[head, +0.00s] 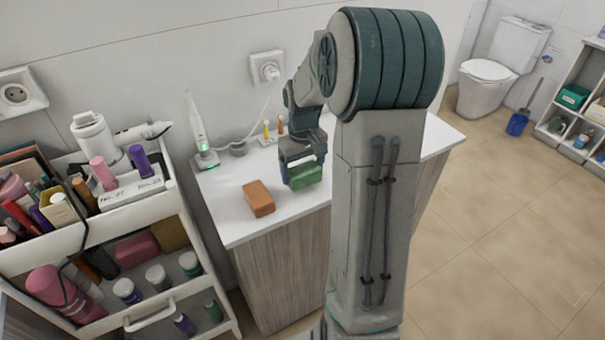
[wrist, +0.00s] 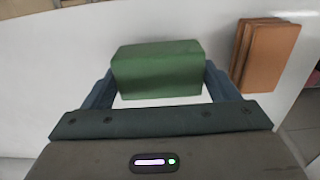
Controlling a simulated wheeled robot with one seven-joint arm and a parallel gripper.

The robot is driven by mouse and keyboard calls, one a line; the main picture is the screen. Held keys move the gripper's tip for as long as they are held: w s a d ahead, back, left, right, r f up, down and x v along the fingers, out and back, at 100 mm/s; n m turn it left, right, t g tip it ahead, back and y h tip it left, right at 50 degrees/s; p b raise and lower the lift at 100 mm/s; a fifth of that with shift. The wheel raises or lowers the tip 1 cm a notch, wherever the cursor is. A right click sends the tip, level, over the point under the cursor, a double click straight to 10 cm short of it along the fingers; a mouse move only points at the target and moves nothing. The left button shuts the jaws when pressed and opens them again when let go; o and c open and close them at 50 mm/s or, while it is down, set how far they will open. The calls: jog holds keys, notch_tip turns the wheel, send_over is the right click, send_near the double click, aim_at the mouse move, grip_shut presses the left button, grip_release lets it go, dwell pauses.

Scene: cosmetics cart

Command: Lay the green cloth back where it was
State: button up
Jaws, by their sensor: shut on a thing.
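The green cloth (wrist: 158,70), a folded block, is between the two fingers of my gripper (wrist: 158,88) in the wrist view. My gripper is shut on it. In the head view the green cloth (head: 304,176) shows under my gripper (head: 303,165), over the white counter top (head: 230,217). I cannot tell whether the cloth touches the counter. An orange-brown folded cloth or block (head: 258,198) lies on the counter to the left of my gripper. It also shows at the right in the wrist view (wrist: 268,55).
A cart (head: 100,232) crowded with cosmetics stands at the left. The counter's front left area is clear.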

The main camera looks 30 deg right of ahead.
aim_at(303, 170)
notch_tip(303, 170, down, 2)
jog(key=shift+f, duration=0.25)
jog(key=o, duration=0.8)
notch_tip(303, 170, up, 12)
jog(key=s+a+t, duration=0.1)
jog(key=s+a, duration=0.3)
jog(key=s, duration=0.2)
jog(key=s+a+t, duration=0.1)
jog(key=s+a, duration=0.4)
jog(key=s, duration=0.1)
jog(key=s+a+t, duration=0.1)
jog(key=s+a, duration=0.4)
jog(key=s, duration=0.2)
jog(key=shift+s+f, duration=0.1)
